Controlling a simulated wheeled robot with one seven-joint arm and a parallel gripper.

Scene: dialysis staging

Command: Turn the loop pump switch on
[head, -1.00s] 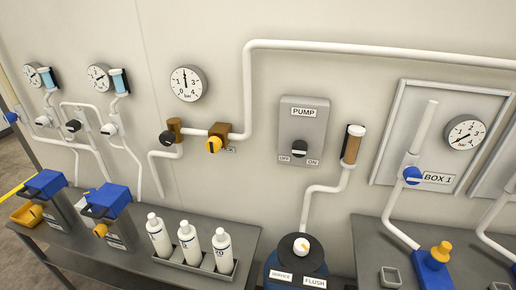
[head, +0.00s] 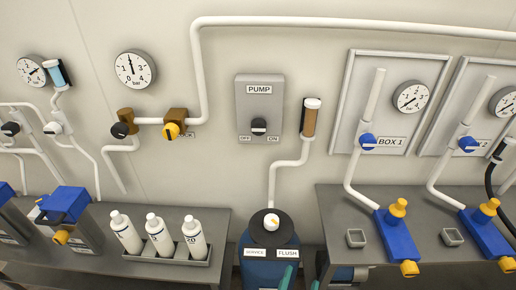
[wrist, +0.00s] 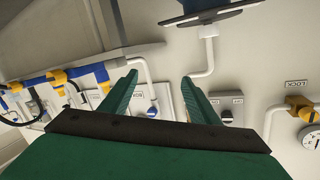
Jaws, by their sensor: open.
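The pump switch is a black knob (head: 259,126) on a grey wall panel (head: 260,96) labelled PUMP. An OFF label (head: 245,138) is at its lower left and an ON label (head: 273,138) at its lower right. The knob's exact angle is too small to read. In the wrist view the panel (wrist: 238,104) appears turned over, just right of the right finger. My gripper (wrist: 158,78) is open and empty, with green fingers apart. Its green fingertips (head: 300,278) show at the bottom of the head view, below and clear of the switch.
A blue service/flush tank (head: 270,232) stands below the panel. A brown-filled cylinder (head: 310,119) and white pipe are right of it. A yellow valve (head: 171,131) is left; BOX 1 (head: 390,141) with a blue valve is right. White bottles (head: 159,236) stand on the left bench.

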